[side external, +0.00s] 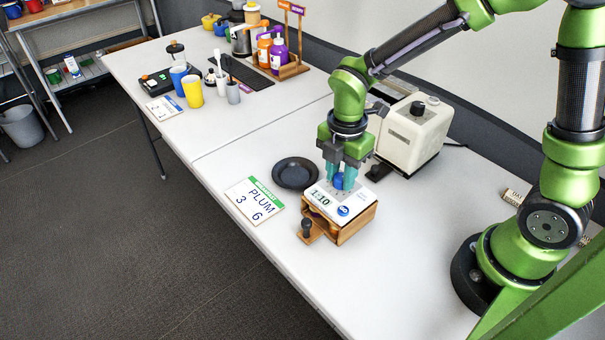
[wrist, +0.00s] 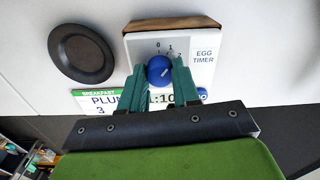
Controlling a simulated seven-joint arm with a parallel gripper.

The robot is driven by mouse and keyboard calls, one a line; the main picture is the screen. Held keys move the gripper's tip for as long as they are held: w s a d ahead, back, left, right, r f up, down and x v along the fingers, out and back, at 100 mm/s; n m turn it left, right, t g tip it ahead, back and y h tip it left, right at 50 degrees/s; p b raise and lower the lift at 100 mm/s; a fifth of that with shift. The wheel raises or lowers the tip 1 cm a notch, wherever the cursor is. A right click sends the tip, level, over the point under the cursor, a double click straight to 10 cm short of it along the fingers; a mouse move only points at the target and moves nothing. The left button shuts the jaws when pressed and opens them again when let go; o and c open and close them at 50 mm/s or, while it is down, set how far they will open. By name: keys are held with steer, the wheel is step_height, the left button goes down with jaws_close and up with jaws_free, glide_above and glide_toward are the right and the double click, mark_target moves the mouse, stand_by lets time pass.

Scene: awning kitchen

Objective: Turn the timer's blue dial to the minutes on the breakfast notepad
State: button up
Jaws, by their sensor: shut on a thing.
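The egg timer (side external: 342,207) is a white-topped wooden box on the table. Its display reads 1:10 in the side view. My gripper (side external: 343,180) points down over it, with teal fingers closed on the blue dial (wrist: 159,70). In the wrist view the dial sits between the two fingertips (wrist: 160,72), below a scale showing 0, 1 and 2. The dial's pale pointer mark slants to the upper right. The breakfast notepad (side external: 254,201) lies left of the timer and reads PLUM, 3 and 6 under a green header. The fingers partly hide the timer's face.
A dark round plate (side external: 296,173) lies behind the notepad. A cream appliance (side external: 414,133) stands behind my gripper. A small wooden piece with a dark knob (side external: 307,230) sits at the timer's front left. Cups (side external: 193,91) and bottles (side external: 278,55) stand farther back.

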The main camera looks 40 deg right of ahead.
steer(key=m, duration=0.4)
steer(key=shift+m, duration=0.3)
steer(key=m, duration=0.3)
steer(key=shift+m, duration=0.4)
steer(key=m, duration=1.9)
steer(key=shift+m, duration=0.3)
steer(key=o, duration=1.1)
steer(key=shift+c, duration=0.2)
